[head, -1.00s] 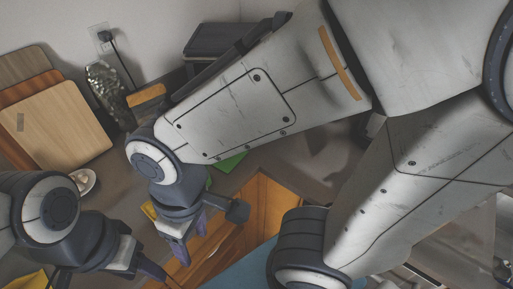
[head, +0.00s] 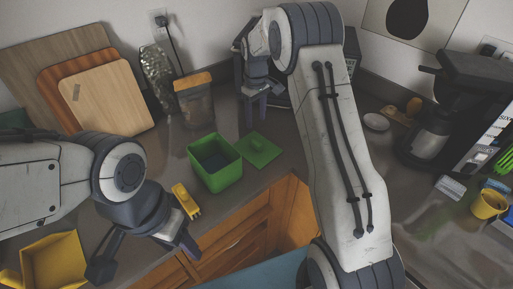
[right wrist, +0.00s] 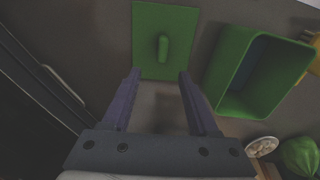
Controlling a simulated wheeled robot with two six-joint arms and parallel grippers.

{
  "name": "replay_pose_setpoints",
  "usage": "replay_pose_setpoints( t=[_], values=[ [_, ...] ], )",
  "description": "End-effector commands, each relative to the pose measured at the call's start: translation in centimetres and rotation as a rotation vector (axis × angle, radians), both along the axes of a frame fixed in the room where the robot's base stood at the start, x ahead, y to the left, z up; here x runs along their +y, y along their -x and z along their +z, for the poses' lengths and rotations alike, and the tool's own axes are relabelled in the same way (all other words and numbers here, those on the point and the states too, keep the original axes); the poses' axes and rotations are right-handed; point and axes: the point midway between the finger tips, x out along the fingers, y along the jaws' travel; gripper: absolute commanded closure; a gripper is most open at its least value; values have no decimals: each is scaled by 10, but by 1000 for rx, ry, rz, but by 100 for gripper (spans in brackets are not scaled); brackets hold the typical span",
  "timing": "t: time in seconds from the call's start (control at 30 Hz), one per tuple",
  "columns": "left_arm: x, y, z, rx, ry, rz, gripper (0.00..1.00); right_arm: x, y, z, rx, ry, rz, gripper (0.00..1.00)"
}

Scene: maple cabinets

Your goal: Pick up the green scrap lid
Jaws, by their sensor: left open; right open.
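The green scrap lid (head: 257,150) lies flat on the grey counter, just right of the open green bin (head: 215,162). In the right wrist view the lid (right wrist: 164,42) shows a raised handle in its middle, and the bin (right wrist: 258,72) stands to its right. My right gripper (head: 255,112) is open and empty behind the lid in the head view. In the right wrist view its fingers (right wrist: 158,85) point towards the lid, with the handle in line with the gap between them. My left gripper (head: 190,240) is open near the counter's front edge, apart from the lid.
A yellow bin (head: 52,262) is at the front left, and a small yellow item (head: 186,200) lies by my left gripper. A jar (head: 195,100) and cutting boards (head: 105,95) stand at the back. A coffee maker (head: 435,130) stands at the right.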

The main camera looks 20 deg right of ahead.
Motion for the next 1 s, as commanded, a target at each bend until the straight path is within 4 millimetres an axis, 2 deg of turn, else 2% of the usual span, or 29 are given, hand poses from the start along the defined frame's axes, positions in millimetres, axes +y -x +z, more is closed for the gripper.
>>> replay_pose_setpoints(
  t=[0.2,0.37,0.47,0.57,0.7,1.0],
  values=[
    [0,0,10,0,0,0,43,0,1,-33,4,0,0,40],
    [0,0,13,0,0,1,43,0,2,-44,1,0,0,40],
    [0,0,22,0,0,1,43,0,5,-53,5,-1,-1,40],
    [0,0,33,0,0,2,43,0,9,-68,7,-1,-1,40],
    [0,0,37,0,0,2,43,0,9,-88,4,-1,-1,40],
    [0,0,37,0,0,2,43,0,7,-95,-1,0,-1,40]
  ],
)
